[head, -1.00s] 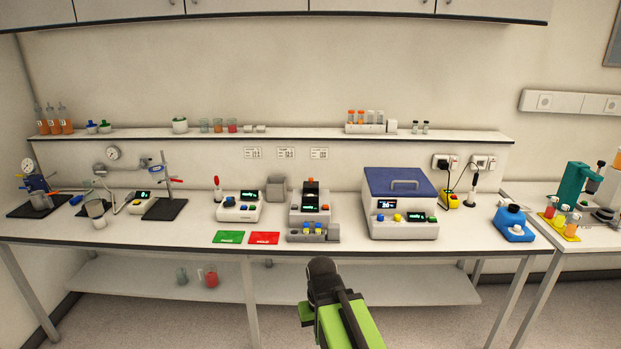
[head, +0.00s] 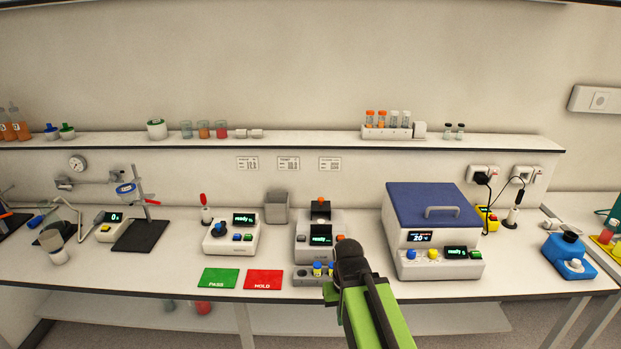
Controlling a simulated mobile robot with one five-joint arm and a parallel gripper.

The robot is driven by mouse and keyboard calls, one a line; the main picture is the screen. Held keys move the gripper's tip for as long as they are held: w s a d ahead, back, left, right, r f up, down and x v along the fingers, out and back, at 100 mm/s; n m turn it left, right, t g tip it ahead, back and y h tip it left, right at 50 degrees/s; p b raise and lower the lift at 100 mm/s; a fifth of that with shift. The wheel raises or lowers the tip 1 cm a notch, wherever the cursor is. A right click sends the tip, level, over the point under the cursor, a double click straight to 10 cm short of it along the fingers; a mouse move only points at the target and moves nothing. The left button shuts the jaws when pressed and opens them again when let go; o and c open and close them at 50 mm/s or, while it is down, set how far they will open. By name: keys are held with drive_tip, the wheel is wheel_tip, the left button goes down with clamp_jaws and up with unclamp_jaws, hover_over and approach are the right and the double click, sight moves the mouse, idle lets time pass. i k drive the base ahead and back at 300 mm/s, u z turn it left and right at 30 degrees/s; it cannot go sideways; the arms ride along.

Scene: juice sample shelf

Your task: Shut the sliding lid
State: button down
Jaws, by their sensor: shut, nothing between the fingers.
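A grey-white instrument (head: 313,254) stands mid-bench with a lit green display. A dark opening (head: 320,228) shows on its top, with a small orange knob (head: 320,202) behind it. Which part is the sliding lid is hard to tell at this size; the knob may belong to it. A larger white box to the right has a blue lid (head: 412,204) with a grey handle, lying flat on top. My gripper (head: 348,252) is shut and empty, in front of the grey-white instrument's right side in the picture. It hides part of the instrument's lower right corner.
A rack with blue- and yellow-capped vials (head: 318,270) sits before the instrument, partly behind my gripper. Green PASS (head: 218,278) and red HOLD (head: 263,280) cards lie left. A dial device (head: 232,236) and grey bin (head: 276,208) stand left. A shelf (head: 300,144) runs behind.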

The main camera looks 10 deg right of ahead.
sight(320, 204)
drive_tip(key=u, duration=0.35)
drive_tip(key=i, duration=1.3)
drive_tip(key=u, duration=0.7)
